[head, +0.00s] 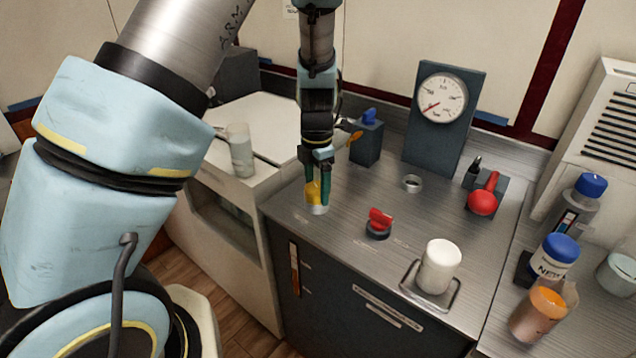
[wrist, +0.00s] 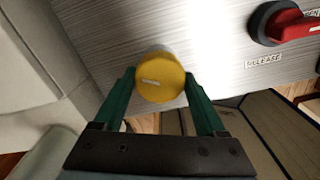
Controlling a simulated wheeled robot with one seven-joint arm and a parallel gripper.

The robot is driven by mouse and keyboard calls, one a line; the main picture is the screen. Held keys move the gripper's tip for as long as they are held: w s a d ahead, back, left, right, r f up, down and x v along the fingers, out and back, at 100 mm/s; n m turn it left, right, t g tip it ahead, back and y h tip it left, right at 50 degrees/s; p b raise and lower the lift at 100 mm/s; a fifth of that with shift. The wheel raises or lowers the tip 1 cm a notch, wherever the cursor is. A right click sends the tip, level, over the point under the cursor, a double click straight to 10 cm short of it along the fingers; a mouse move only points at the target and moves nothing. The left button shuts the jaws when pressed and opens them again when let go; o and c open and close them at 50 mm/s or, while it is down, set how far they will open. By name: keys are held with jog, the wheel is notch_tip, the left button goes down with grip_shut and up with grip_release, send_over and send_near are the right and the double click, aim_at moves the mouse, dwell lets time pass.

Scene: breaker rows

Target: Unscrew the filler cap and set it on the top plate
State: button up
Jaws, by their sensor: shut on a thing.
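The yellow filler cap (head: 312,192) is at the left front of the brushed metal top plate (head: 355,190), above a pale filler neck (head: 317,209). My gripper (head: 318,180) points down with its green fingers on either side of the cap, shut on it. In the wrist view the round cap (wrist: 160,77) sits between the two fingers, with a pale mark on its face. The cap hides most of the neck there, so I cannot tell whether it is still threaded on.
A red rotary handle (head: 379,220), a metal ring (head: 412,183) and a red-ended lever (head: 482,202) are on the plate. A white cylinder (head: 439,266) stands in a wire holder at the front. A gauge (head: 441,97) stands behind. Bare plate lies right of my gripper.

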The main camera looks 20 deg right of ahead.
jog(key=n+p, duration=0.3)
jog(key=n, duration=0.1)
jog(key=shift+r+p, duration=0.25)
jog(key=shift+p, duration=0.05)
jog(key=shift+f+n+p, duration=0.25)
jog(key=shift+n+p, duration=0.1)
jog(key=shift+n, duration=0.35)
jog(key=o, duration=1.2)
